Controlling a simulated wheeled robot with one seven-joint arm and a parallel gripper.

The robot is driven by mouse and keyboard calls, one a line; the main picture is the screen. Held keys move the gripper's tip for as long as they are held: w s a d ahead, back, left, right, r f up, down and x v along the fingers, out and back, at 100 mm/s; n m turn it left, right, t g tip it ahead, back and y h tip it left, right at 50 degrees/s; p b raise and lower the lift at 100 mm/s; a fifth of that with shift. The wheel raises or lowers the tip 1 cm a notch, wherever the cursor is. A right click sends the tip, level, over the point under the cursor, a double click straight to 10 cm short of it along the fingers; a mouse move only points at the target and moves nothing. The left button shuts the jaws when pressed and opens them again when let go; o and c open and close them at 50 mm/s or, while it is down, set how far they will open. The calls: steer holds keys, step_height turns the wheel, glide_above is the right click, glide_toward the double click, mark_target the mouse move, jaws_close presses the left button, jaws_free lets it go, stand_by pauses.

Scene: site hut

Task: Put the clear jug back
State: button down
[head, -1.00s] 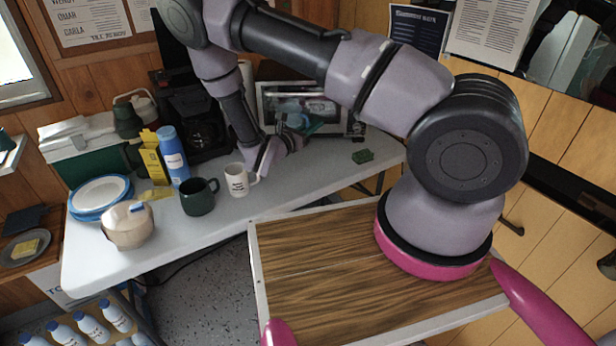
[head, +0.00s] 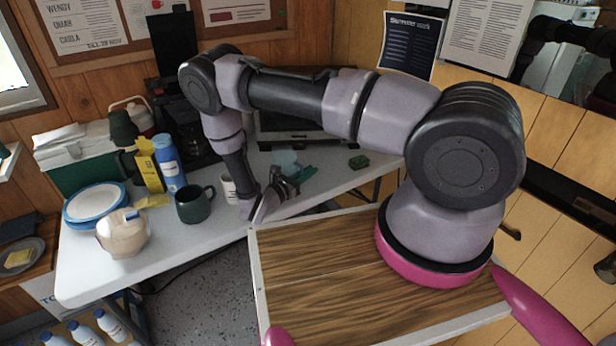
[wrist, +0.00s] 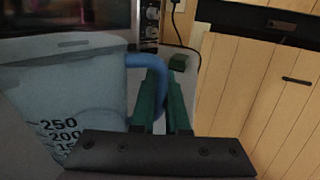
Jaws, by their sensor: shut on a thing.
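The clear jug (wrist: 75,90) fills the left of the wrist view, with dark volume marks on its side and a blue handle (wrist: 142,61). My gripper (wrist: 166,95) has green fingers shut on that handle. In the head view, my gripper (head: 296,179) is over the white table, in front of the microwave. The jug (head: 285,158) shows there as a small pale blue shape, partly hidden by my gripper. I cannot tell whether its base touches the table.
The microwave (head: 283,126) is partly hidden behind my arm. A green mug (head: 194,205) and a white mug (head: 228,189) stand left of my gripper; a blue bottle (head: 169,162) is farther left. A green sponge-like block (head: 359,162) lies right. The table's front edge is near.

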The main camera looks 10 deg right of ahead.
steer(key=shift+f, duration=0.8)
steer(key=c, duration=0.9)
jaws_free()
steer(key=shift+f, duration=0.1)
steer(key=v, duration=1.2)
steer(key=shift+r, duration=0.2)
